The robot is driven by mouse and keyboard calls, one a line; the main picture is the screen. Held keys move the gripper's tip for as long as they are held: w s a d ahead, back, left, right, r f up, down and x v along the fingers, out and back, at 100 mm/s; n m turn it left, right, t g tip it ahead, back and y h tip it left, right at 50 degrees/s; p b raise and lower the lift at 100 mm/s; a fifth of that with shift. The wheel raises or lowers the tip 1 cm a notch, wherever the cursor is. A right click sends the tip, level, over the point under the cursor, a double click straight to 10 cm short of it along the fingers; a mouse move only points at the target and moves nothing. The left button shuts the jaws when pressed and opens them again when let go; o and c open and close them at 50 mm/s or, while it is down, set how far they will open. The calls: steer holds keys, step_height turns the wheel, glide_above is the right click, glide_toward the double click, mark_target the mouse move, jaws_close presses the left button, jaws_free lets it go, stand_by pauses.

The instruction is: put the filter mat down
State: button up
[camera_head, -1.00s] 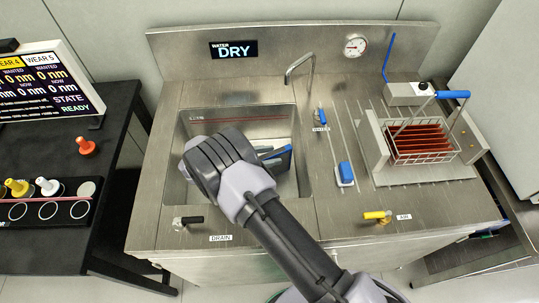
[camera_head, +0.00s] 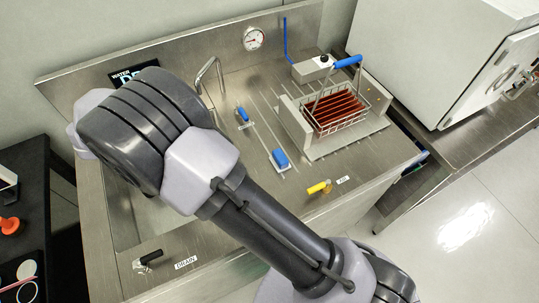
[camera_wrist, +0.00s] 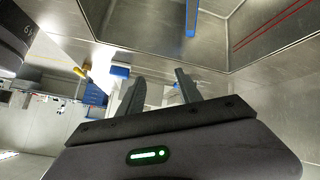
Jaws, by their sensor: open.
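I cannot make out a filter mat in either view. My gripper (camera_wrist: 159,86) shows in the wrist view with its two fingers apart and nothing visible between them. In the head view my arm covers the gripper and most of the sink basin (camera_head: 122,215). The wrist view shows bare steel walls and red lines on the basin side (camera_wrist: 275,25) at the upper right. Whether something lies on the basin floor is hidden.
A wire basket (camera_head: 337,112) with red plates stands in a holder at the back right. A blue block (camera_head: 280,158), the yellow air handle (camera_head: 317,188), the black drain handle (camera_head: 150,257) and the faucet (camera_head: 212,72) stand around the basin. A white cabinet (camera_head: 440,50) is at right.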

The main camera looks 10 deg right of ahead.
steer(key=s+d+r+n+g+y, duration=0.1)
steer(key=s+d+r+y, duration=0.2)
steer(key=s+d+r, duration=0.35)
steer(key=s+d+r+n+g+y, duration=0.1)
steer(key=s+d+r+y, duration=0.25)
steer(key=d+r, duration=0.55)
steer(key=s+d+r+n+t+y, duration=0.1)
steer(key=s+d+t+y, duration=0.1)
steer(key=s, duration=0.3)
steer(key=s+d+r+n+t+y, duration=0.1)
steer(key=s+d+r+t+y, duration=0.1)
steer(key=s, duration=0.3)
steer(key=shift+s+n+t, duration=0.4)
